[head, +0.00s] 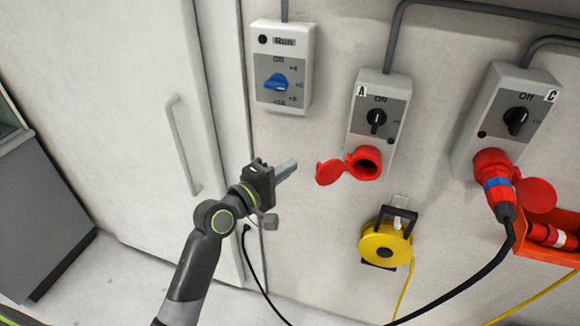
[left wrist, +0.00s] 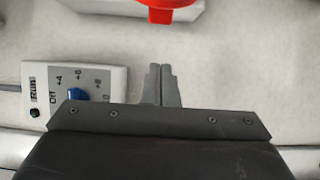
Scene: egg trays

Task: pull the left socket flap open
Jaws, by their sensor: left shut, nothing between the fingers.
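The left socket (head: 368,162), marked A, is red and sits at the bottom of a grey and white switch box (head: 379,117). Its round red flap (head: 331,173) hangs open to the left, and the socket mouth shows. My left gripper (head: 288,169) is shut and empty, a little left of the flap and apart from it. In the left wrist view the shut fingers (left wrist: 162,85) point toward a red part (left wrist: 162,8) at the top edge, likely the flap, with a gap between. My right gripper is not in view.
A switch box marked C (head: 513,112) has a red plug (head: 498,184) in its socket. A control box with a blue knob (head: 276,82) is at upper left. A yellow cable reel (head: 385,244) hangs below. An orange bin (head: 545,251) is at right; a door handle (head: 183,145) at left.

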